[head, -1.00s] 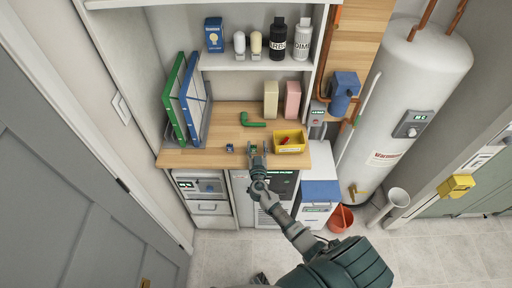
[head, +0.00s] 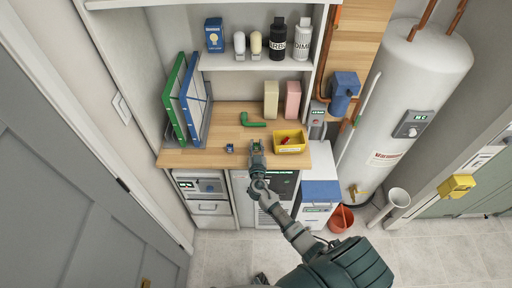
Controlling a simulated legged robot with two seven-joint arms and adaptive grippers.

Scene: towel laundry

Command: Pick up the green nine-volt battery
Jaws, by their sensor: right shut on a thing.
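The green nine-volt battery (head: 257,147) is a small green block at the front of the wooden counter (head: 215,122). My right gripper (head: 257,149) is shut on it, with a finger on either side. I cannot tell whether the battery is touching the counter or just above it. A small blue block (head: 230,148) lies on the counter to the left of the gripper. My left gripper is not in view.
A yellow bin (head: 290,148) with red items inside stands right of the gripper. A green bent pipe piece (head: 252,123) lies behind it. Blue and green binders (head: 190,108) stand at the left. A shelf (head: 260,63) with bottles hangs above.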

